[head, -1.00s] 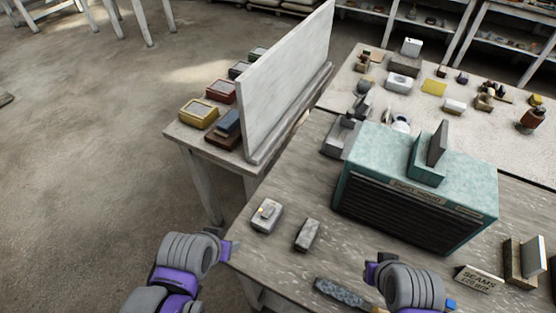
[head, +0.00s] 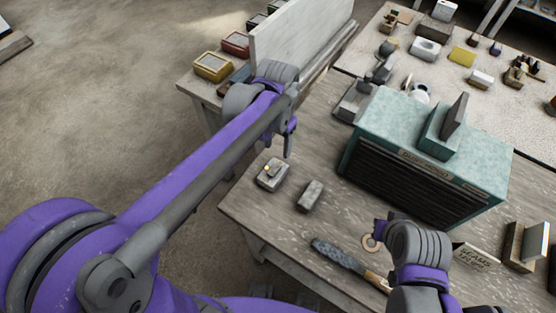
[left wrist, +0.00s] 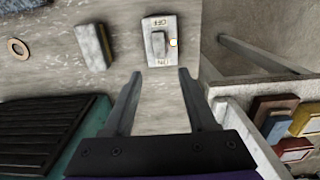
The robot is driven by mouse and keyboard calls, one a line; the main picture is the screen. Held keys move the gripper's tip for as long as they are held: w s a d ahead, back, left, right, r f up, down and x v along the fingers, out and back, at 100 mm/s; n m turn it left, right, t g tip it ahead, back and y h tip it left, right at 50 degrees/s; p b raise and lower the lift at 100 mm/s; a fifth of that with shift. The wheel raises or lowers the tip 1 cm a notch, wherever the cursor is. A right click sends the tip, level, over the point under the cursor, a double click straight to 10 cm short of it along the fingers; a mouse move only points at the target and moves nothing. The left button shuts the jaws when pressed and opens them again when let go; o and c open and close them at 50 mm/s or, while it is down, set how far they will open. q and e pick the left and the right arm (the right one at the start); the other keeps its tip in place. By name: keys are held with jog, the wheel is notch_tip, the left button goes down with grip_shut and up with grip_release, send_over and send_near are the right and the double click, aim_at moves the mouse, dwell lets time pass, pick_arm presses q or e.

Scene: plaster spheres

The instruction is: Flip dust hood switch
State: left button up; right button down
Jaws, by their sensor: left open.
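The switch (head: 272,174) is a small pale box with a raised grey rocker and a small yellow-orange spot, near the table's left edge. In the left wrist view the switch (left wrist: 159,42) shows the letters OFF and ON at its two ends. The teal dust hood (head: 425,160) with a dark slatted front stands to its right. My left gripper (head: 289,143) is above and just behind the switch in the head view. Its open fingers (left wrist: 158,73) point toward the switch, with nothing between them. My right gripper (head: 378,232) is at the lower right, its fingers mostly hidden.
A grey block (head: 310,196) lies right of the switch. A dark-bladed tool (head: 338,255) and a ring (head: 371,243) lie nearer the front. An upright white panel (head: 305,40) and coloured boxes (head: 213,66) stand on the side table behind.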

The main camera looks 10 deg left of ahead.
aim_at(277, 166)
pick_arm(q)
notch_tip(277, 166, down, 8)
jog(key=shift+f, duration=0.2)
grip_shut()
dwell(0.4)
